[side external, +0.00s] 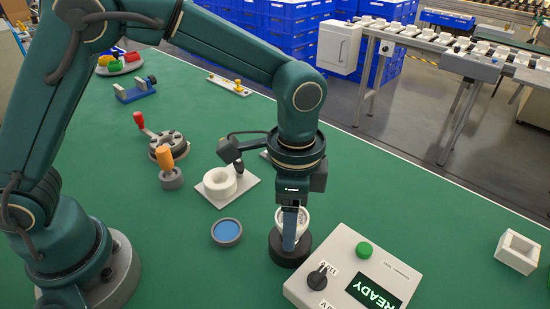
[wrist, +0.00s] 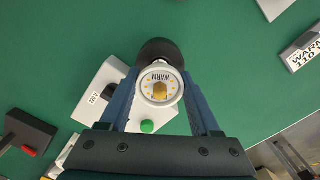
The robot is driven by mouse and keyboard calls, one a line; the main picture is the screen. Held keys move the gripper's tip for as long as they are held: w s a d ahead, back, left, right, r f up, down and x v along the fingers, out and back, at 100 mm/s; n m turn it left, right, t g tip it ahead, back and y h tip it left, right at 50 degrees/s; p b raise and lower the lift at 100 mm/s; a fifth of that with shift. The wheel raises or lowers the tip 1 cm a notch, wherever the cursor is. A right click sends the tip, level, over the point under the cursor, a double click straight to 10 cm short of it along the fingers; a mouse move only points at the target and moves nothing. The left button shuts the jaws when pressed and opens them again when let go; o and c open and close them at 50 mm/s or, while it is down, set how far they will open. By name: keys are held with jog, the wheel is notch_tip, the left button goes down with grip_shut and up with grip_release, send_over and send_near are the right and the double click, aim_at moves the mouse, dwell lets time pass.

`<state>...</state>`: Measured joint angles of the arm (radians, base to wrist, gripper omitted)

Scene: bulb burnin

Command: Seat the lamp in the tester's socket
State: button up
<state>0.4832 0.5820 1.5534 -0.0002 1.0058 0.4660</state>
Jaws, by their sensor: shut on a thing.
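The lamp is white and round. My gripper (wrist: 160,82) is shut on the lamp, one blue finger on each side. In the side view the lamp (side external: 296,216) is upright, partly behind a finger, over the black round socket (side external: 290,254). The socket (wrist: 160,50) also shows behind the lamp in the wrist view. I cannot tell whether the lamp's base is inside it. The tester (side external: 345,262) is a pale box beside the socket; its display reads READY.
The tester has a green button (side external: 364,250) and a black knob (side external: 317,279). A blue-topped round dish (side external: 226,232) and a white ring on a plate (side external: 222,184) stand to the left. A white open box (side external: 517,252) is at far right. Green table (side external: 420,205) is clear beyond the tester.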

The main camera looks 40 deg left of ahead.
jog(key=shift+f, duration=0.45)
dwell(0.4)
jog(key=o, duration=1.4)
jog(key=shift+r, duration=2.55)
